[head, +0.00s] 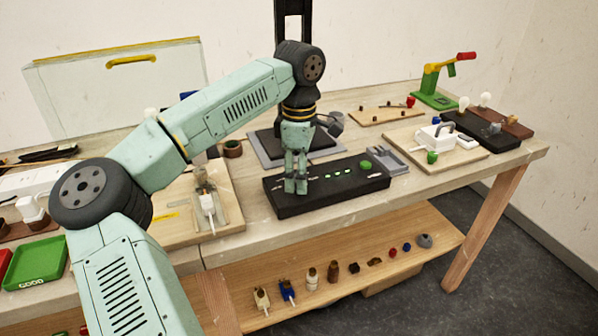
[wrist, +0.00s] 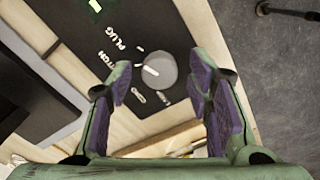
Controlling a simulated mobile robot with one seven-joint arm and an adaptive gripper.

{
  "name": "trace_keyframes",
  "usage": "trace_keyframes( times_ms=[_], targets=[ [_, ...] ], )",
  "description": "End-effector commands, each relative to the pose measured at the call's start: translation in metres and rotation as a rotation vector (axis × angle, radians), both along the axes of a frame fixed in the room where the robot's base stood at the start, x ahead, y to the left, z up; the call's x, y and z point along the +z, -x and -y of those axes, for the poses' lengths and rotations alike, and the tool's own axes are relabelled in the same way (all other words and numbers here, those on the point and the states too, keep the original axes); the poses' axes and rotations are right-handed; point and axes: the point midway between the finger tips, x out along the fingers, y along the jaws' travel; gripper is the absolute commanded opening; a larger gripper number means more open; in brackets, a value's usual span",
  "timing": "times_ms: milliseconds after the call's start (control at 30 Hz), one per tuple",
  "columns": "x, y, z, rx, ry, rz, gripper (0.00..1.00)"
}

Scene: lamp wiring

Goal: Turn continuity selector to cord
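The selector is a round grey knob (wrist: 158,70) with a short white pointer line, on a black panel (wrist: 70,85) in the wrist view. The pointer sits on the knob's left side. In the head view my gripper (head: 296,184) points down over the left end of the black box (head: 345,192) and hides the knob.
The black box carries lit green marks and a green button (head: 365,164). A wooden board with a lamp part (head: 205,198) lies to the left, a grey tray (head: 390,160) to the right. A green tray (head: 38,262) is far left. Several small parts lie on the lower shelf (head: 345,250).

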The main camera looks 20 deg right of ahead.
Motion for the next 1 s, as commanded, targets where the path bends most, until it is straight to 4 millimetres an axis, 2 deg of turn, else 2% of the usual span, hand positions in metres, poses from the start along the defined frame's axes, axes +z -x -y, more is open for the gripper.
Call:
trace_keyframes(
  times_ms=[67,633,1000],
  targets=[
    [0.0002,0.0000,0.0000,0.000,0.000,0.000,0.39],
    [0.0005,0.0002,0.0000,0.000,-0.001,-0.001,0.01],
    [-0.0005,0.0003,-0.0002,0.053,-0.001,-0.002,0.00]
  ],
)
